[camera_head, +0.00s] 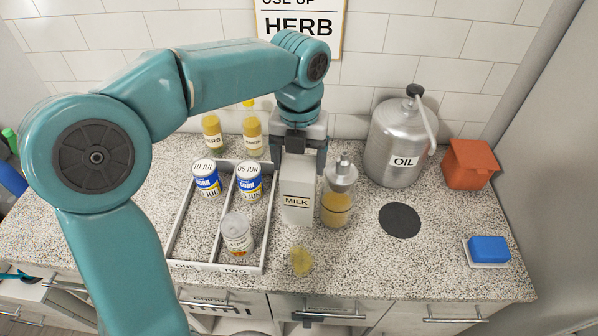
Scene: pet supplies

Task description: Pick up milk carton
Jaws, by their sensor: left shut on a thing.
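A white milk carton (298,202) with a MILK label stands upright in the middle of the picture, between a divided tray (179,228) and a glass pump bottle (336,208). My left gripper (301,152) points down from above and is shut on the carton's top, with its fingers on either side. Whether the carton's base touches the speckled counter is unclear. My right gripper is not in view.
Yellow-capped bottles (253,138) stand behind. A steel OIL can (396,145), orange container (469,165), dark disc (399,220) and blue sponge (489,248) lie right. The front-right counter is mostly clear.

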